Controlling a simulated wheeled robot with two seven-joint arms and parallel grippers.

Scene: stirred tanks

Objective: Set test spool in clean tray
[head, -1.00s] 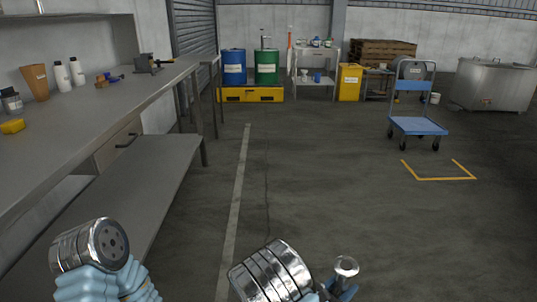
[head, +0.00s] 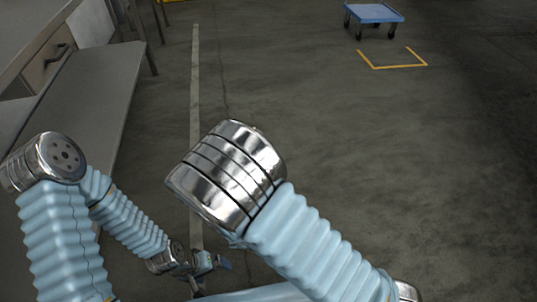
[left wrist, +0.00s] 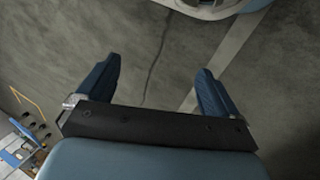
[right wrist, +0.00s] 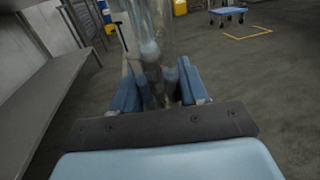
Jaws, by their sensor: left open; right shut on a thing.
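My right gripper (right wrist: 157,78) is shut on a shiny, clear-looking upright piece (right wrist: 152,30), which looks like the test spool. It rises between the fingers past the top of the right wrist view, so its far end is cut off. The right gripper is outside the head view. My left gripper (head: 205,264) is low in the head view, open and empty. In the left wrist view its two fingers (left wrist: 155,88) stand wide apart over bare floor. I see no clean tray in any view now.
A grey bench with a lower shelf (head: 85,95) runs along the left; it also shows in the right wrist view (right wrist: 45,85). A blue cart (head: 374,13) stands far off near a yellow floor marking (head: 400,67). The floor between is clear.

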